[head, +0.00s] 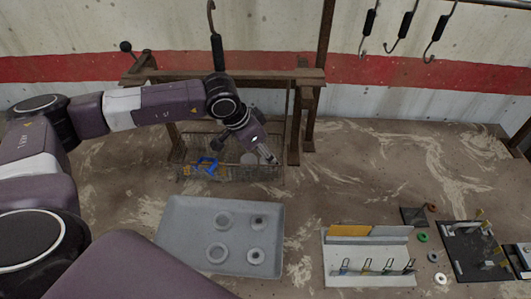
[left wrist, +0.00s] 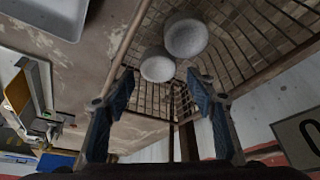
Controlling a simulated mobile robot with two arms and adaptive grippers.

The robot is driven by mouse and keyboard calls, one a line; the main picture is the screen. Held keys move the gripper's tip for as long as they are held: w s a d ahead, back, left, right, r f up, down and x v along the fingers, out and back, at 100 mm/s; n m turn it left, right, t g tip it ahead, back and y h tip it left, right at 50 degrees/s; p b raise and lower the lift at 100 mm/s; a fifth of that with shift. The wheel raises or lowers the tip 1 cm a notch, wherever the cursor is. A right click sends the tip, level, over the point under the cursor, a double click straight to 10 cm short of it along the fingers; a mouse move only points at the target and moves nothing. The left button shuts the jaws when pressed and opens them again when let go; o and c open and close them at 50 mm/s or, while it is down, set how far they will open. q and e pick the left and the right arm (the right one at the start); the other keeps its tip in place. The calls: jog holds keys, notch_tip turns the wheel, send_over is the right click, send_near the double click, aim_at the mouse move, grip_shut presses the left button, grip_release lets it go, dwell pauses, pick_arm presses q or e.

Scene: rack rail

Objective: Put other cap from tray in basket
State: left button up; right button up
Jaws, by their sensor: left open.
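A wire basket (head: 182,154) stands under a wooden frame at the back of the bench. Its mesh also shows in the left wrist view (left wrist: 250,55). Two pale round caps, one nearer (left wrist: 186,37) and one farther (left wrist: 158,67), show against the mesh inside it. One pale cap (head: 248,158) is visible there in the head view. My left gripper (head: 272,158) is over the basket's right part; its fingers (left wrist: 160,95) are apart with nothing between them. The grey tray (head: 185,225) in front holds several pale round ring-like pieces (head: 217,253). My right gripper is not in view.
A blue item (head: 207,165) is at the basket's left part. A wooden post (head: 308,115) stands just right of the basket. A white rack (head: 370,255) and a dark pegged board (head: 475,250) lie to the right. Hooks (head: 403,30) hang above. Bench behind the rack is clear.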

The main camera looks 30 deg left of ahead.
aim_at(263, 162)
pick_arm(q)
jog(key=shift+r+p, duration=0.4)
jog(key=shift+r, duration=0.15)
jog(key=shift+r+p, duration=0.35)
jog(key=shift+p, duration=0.1)
jog(key=shift+s+a+r+b, duration=0.2)
jog(key=shift+s+r+b, duration=0.05)
jog(key=shift+r+b, duration=0.4)
jog(key=b+v, duration=0.2)
jog(key=v, duration=0.8)
jog(key=shift+s+f, duration=0.1)
